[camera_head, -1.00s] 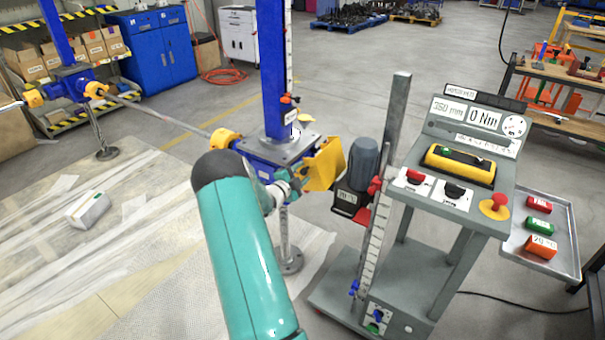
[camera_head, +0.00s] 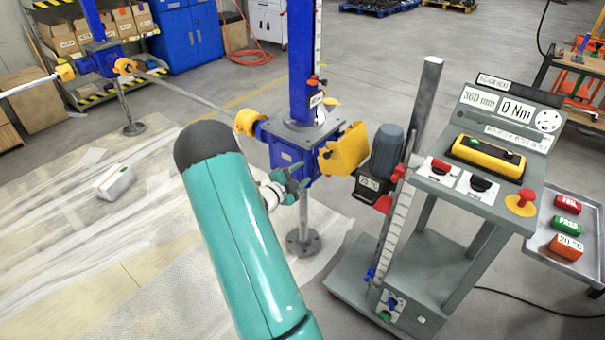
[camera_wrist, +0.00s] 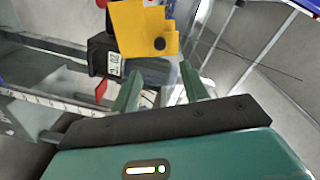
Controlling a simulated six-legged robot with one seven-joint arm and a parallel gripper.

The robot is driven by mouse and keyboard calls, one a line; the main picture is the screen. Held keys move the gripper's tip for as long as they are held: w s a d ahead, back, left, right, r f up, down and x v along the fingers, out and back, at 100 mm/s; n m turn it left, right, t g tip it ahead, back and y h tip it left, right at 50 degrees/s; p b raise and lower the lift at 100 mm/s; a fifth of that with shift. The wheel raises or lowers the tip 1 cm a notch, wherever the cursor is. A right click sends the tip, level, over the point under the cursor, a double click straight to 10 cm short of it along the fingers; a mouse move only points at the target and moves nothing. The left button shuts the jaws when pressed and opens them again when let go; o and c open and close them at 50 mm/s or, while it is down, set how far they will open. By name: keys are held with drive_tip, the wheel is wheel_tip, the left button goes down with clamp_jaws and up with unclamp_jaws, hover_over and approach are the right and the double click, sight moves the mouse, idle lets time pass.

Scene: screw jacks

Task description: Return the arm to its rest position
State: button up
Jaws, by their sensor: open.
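My teal arm (camera_head: 240,235) rises from the bottom of the head view, bent at a dark joint. My gripper (camera_head: 290,184) shows small beyond it, just left of and below the yellow guard (camera_head: 344,149) of the blue screw jack (camera_head: 290,140). In the wrist view my gripper (camera_wrist: 165,88) has its two green fingers apart with nothing held between them. The yellow guard (camera_wrist: 142,28) and the grey motor (camera_wrist: 150,72) lie beyond the fingertips. The arm hides part of the jack's surroundings.
A grey control cart (camera_head: 420,270) with a panel and red knob stands to the right. A tray (camera_head: 575,235) with coloured blocks is at its side. A second jack (camera_head: 97,60) stands back left, joined by a shaft (camera_head: 190,94). A white box (camera_head: 114,181) lies on the sheeted floor.

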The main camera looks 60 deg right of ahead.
idle(0.3)
drive_tip(key=w+a+r+n+t+y, duration=0.4)
drive_tip(key=w+a+r+n+t, duration=0.25)
drive_tip(key=w+a, duration=0.35)
drive_tip(key=w+a+r+n+t+y, duration=0.45)
drive_tip(key=w+a+r, duration=0.4)
drive_tip(key=a, duration=0.35)
drive_tip(key=s+a+r+n+t+y, duration=0.1)
drive_tip(key=a+r+n+y, duration=0.25)
drive_tip(key=a, duration=0.55)
drive_tip(key=s+a+r+n+t+y, duration=0.1)
drive_tip(key=a+r+n+y, duration=0.1)
drive_tip(key=a+n, duration=0.45)
drive_tip(key=s+a+r+n+g+y, duration=0.1)
drive_tip(key=s+a+n+y, duration=0.1)
drive_tip(key=s+a, duration=0.3)
drive_tip(key=s+a+r+n+y, duration=0.1)
drive_tip(key=s+a+r+n, duration=0.1)
drive_tip(key=a, duration=0.5)
drive_tip(key=s+a+n+g, duration=0.1)
drive_tip(key=s+a+n, duration=0.1)
drive_tip(key=s, duration=0.5)
drive_tip(key=s+a+n+g, duration=0.2)
drive_tip(key=s+n, duration=0.3)
drive_tip(key=s, duration=0.3)
drive_tip(key=shift+a+f, duration=0.35)
drive_tip(key=shift+a, duration=0.3)
